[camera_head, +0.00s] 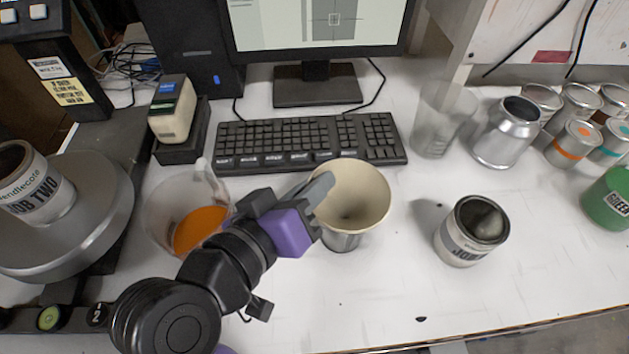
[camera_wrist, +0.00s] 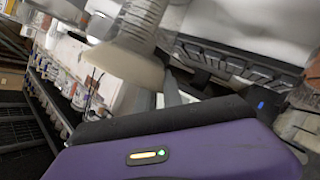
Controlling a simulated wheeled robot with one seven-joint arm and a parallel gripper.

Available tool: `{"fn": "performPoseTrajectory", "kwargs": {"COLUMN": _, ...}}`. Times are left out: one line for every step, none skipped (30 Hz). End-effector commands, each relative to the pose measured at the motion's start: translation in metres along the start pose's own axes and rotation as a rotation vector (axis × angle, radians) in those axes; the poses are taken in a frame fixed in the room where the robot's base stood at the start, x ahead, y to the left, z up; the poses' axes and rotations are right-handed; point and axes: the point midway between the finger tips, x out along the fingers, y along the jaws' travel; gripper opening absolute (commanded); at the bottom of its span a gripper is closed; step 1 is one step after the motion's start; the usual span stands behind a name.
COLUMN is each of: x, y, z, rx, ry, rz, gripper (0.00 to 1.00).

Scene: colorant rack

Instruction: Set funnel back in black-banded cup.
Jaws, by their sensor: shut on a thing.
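The cream, cone-shaped funnel (camera_head: 362,185) is upright, wide mouth up, near the middle of the table in the head view. My gripper (camera_head: 318,190) is shut on its left rim. A silvery cup (camera_head: 341,241) shows just below the funnel; the funnel hides its top, and I cannot make out a black band on it. I cannot tell whether the funnel's tip is inside the cup or above it. In the wrist view a cream rounded edge (camera_wrist: 125,65), probably the funnel's, lies just beyond my fingers.
A clear jug with orange liquid (camera_head: 198,230) stands left of the funnel, close to my wrist. The keyboard (camera_head: 310,141) is behind. An open labelled can (camera_head: 466,238) stands right, a clear beaker (camera_head: 440,120) and silver bottle (camera_head: 503,135) behind it. The front right table is clear.

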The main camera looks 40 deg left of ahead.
Motion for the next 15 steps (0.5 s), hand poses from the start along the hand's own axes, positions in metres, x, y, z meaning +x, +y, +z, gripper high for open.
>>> {"fn": "performPoseTrajectory", "kwargs": {"x": 0.0004, "y": -0.0021, "z": 0.0023, "rx": -0.005, "ry": -0.005, "rz": -0.003, "gripper": 0.0}}
{"fn": "performPoseTrajectory", "kwargs": {"x": 0.0005, "y": -0.0024, "z": 0.0025, "rx": -0.006, "ry": -0.006, "rz": -0.003, "gripper": 0.17}}
{"fn": "performPoseTrajectory", "kwargs": {"x": 0.0005, "y": -0.0026, "z": 0.0027, "rx": -0.006, "ry": -0.006, "rz": -0.004, "gripper": 0.24}}
{"fn": "performPoseTrajectory", "kwargs": {"x": 0.0005, "y": -0.0027, "z": 0.0029, "rx": -0.006, "ry": -0.007, "rz": -0.004, "gripper": 0.3}}
{"fn": "performPoseTrajectory", "kwargs": {"x": 0.0006, "y": -0.0029, "z": 0.0032, "rx": -0.007, "ry": -0.007, "rz": -0.004, "gripper": 0.33}}
{"fn": "performPoseTrajectory", "kwargs": {"x": 0.0007, "y": -0.0031, "z": 0.0037, "rx": -0.007, "ry": -0.009, "rz": -0.005, "gripper": 0.33}}
{"fn": "performPoseTrajectory", "kwargs": {"x": 0.0008, "y": -0.0033, "z": 0.004, "rx": -0.008, "ry": -0.009, "rz": -0.005, "gripper": 0.33}}
{"fn": "performPoseTrajectory", "kwargs": {"x": 0.0009, "y": -0.0035, "z": 0.0044, "rx": -0.008, "ry": -0.01, "rz": -0.005, "gripper": 0.33}}
{"fn": "performPoseTrajectory", "kwargs": {"x": 0.001, "y": -0.0037, "z": 0.0048, "rx": -0.008, "ry": -0.011, "rz": -0.005, "gripper": 0.33}}
{"fn": "performPoseTrajectory", "kwargs": {"x": 0.0011, "y": -0.0039, "z": 0.0052, "rx": -0.009, "ry": -0.012, "rz": -0.006, "gripper": 0.33}}
{"fn": "performPoseTrajectory", "kwargs": {"x": 0.0012, "y": -0.004, "z": 0.0055, "rx": -0.009, "ry": -0.013, "rz": -0.006, "gripper": 0.33}}
{"fn": "performPoseTrajectory", "kwargs": {"x": 0.0013, "y": -0.0042, "z": 0.0059, "rx": -0.01, "ry": -0.014, "rz": -0.006, "gripper": 0.33}}
{"fn": "performPoseTrajectory", "kwargs": {"x": 0.0014, "y": -0.0044, "z": 0.0062, "rx": -0.01, "ry": -0.014, "rz": -0.006, "gripper": 0.33}}
{"fn": "performPoseTrajectory", "kwargs": {"x": 0.0015, "y": -0.0045, "z": 0.0064, "rx": -0.01, "ry": -0.015, "rz": -0.007, "gripper": 0.33}}
{"fn": "performPoseTrajectory", "kwargs": {"x": 0.0016, "y": -0.0047, "z": 0.0067, "rx": -0.011, "ry": -0.016, "rz": -0.007, "gripper": 0.33}}
